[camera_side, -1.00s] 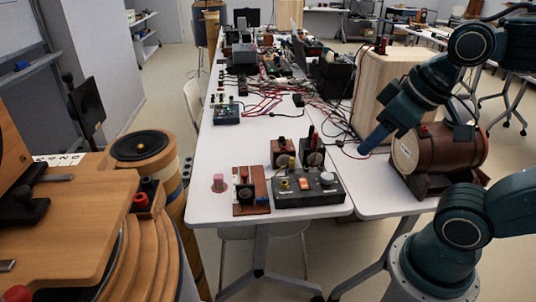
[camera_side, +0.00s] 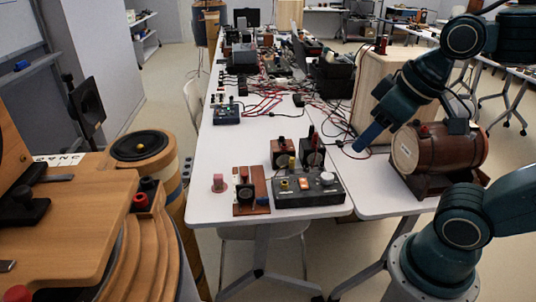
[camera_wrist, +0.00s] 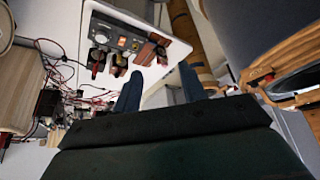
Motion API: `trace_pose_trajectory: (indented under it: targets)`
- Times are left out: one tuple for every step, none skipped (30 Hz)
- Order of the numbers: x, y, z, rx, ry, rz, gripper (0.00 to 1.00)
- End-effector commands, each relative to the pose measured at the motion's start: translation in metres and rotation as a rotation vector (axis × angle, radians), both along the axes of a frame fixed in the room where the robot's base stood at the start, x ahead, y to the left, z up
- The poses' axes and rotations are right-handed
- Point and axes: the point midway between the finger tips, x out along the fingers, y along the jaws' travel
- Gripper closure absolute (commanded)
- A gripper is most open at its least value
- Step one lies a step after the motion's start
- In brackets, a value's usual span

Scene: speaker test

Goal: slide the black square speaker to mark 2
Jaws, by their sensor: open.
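No mark with a 2 is readable in either view. My gripper (camera_side: 360,144) is above the right part of the white table in the side view, far to the right of the speaker. In the wrist view its two blue fingers (camera_wrist: 161,90) are apart with nothing between them.
A brown barrel-shaped device (camera_side: 440,150) on a dark stand sits close right of my gripper. A pale wooden box (camera_side: 382,85) stands behind it. A grey control box (camera_side: 308,190) and small instruments occupy the table's front; red cables (camera_side: 285,103) lie farther back. A wooden cylinder (camera_side: 140,146) stands left.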

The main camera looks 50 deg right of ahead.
Motion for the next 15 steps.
trace_pose_trajectory:
  targets:
    - [0.005, 0.0, 0.002, -0.001, 0.008, 0.0, 0.58]
    - [0.009, 0.0, 0.004, -0.001, 0.013, 0.0, 0.58]
    - [0.014, -0.001, 0.006, -0.002, 0.021, -0.001, 0.58]
    - [0.018, -0.001, 0.008, -0.002, 0.027, -0.001, 0.58]
    - [0.023, -0.001, 0.01, -0.003, 0.035, -0.001, 0.58]
    - [0.03, -0.002, 0.012, -0.003, 0.044, -0.001, 0.58]
    - [0.036, -0.002, 0.014, -0.004, 0.051, -0.001, 0.58]
    - [0.041, -0.002, 0.016, -0.004, 0.06, -0.001, 0.58]
    - [0.05, -0.003, 0.018, -0.005, 0.069, -0.001, 0.58]
    - [0.056, -0.003, 0.019, -0.005, 0.077, -0.002, 0.58]
    - [0.062, -0.004, 0.02, -0.005, 0.084, -0.002, 0.58]
    - [0.07, -0.004, 0.022, -0.006, 0.094, -0.002, 0.58]
    - [0.077, -0.005, 0.022, -0.006, 0.103, -0.002, 0.58]
    - [0.083, -0.005, 0.023, -0.007, 0.111, -0.002, 0.58]
    - [0.092, -0.006, 0.023, -0.007, 0.122, -0.002, 0.58]
